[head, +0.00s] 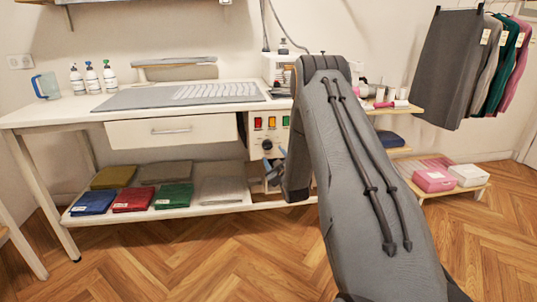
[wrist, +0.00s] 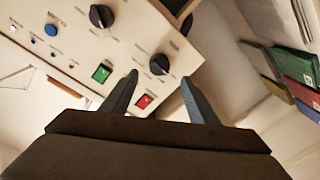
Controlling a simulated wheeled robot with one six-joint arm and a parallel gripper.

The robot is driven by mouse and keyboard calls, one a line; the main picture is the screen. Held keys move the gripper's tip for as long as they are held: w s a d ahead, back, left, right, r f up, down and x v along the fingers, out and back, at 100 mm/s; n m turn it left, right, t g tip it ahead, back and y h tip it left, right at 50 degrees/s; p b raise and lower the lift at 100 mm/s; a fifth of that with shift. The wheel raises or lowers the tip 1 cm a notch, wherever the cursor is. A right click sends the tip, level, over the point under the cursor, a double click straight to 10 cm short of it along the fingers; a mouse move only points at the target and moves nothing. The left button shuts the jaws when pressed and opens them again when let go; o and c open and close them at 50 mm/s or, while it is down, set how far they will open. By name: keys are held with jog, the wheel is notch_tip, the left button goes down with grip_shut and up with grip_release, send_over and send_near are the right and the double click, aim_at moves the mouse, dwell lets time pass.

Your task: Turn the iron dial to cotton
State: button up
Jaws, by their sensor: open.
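The control panel (head: 257,133) is a pale box under the right end of the ironing table in the head view. In the wrist view its face (wrist: 120,45) shows two black dials with small labels that I cannot read, so I cannot tell which is the iron dial or where cotton is. One dial (wrist: 160,64) lies just beyond and between my fingertips. The other dial (wrist: 101,16) is farther up and left. My gripper (wrist: 159,78) is open and empty, pointing at the panel; I see no contact. In the head view my gripper (head: 274,161) is low beside the panel.
A lit green button (wrist: 102,73) and a red button (wrist: 144,101) sit close to my fingers. A drawer (head: 170,131) is left of the panel. Folded cloths lie on the lower shelf (head: 235,206). The wooden floor (head: 180,255) in front is clear.

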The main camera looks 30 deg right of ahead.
aim_at(269, 147)
jog(key=shift+w+d+b, duration=0.1)
jog(key=shift+w+d, duration=0.15)
jog(key=shift+w, duration=1.05)
jog(key=shift+w+d+b, duration=0.15)
jog(key=shift+w+d, duration=0.1)
jog(key=shift+w, duration=1)
jog(key=shift+w+d+b, duration=0.1)
jog(key=shift+w+d, duration=0.15)
jog(key=shift+w, duration=1.05)
jog(key=c, duration=1)
jog(key=shift+c, duration=0.2)
